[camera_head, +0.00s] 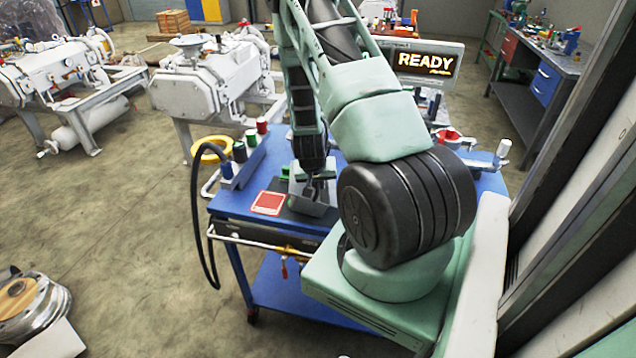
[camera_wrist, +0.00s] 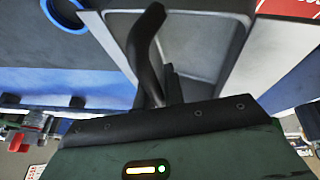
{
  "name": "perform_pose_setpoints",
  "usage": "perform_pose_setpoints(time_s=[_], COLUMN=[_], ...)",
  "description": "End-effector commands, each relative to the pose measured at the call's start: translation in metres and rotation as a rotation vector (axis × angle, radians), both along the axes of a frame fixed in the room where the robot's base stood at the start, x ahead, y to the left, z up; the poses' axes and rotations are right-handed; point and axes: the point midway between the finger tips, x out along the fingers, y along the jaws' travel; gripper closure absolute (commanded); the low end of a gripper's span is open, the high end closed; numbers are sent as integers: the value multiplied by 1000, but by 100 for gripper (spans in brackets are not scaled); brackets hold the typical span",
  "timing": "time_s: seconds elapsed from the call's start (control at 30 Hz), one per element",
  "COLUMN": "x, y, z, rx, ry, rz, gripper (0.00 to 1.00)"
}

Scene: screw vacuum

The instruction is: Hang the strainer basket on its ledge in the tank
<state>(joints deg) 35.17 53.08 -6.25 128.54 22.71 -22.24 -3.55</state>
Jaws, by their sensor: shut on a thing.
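My gripper (camera_head: 318,188) points down over the blue cart, at a grey metal box-like vessel (camera_head: 308,206). In the wrist view a dark finger (camera_wrist: 145,55) reaches over a grey recess with sloped walls (camera_wrist: 197,50). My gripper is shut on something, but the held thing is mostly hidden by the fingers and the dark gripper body. I cannot tell whether the grey vessel is the strainer basket or the tank. The ledge cannot be made out in either view.
A red square (camera_head: 268,203) lies on the blue cart (camera_head: 232,208), left of the grey vessel. A READY screen (camera_head: 426,63) stands behind. White machines (camera_head: 210,80) stand on the floor beyond.

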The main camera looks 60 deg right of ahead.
Motion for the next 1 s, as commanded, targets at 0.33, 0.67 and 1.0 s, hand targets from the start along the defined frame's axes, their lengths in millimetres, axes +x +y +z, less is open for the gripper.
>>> perform_pose_setpoints(time_s=[0.33, 0.67, 1.0], x=[0, 0, -6], y=[0, 3, 27], z=[-3, 7, 64], rx=[1, -1, -3], ry=[1, 0, -2], rz=[0, 2, 4], gripper=[68, 68, 68])
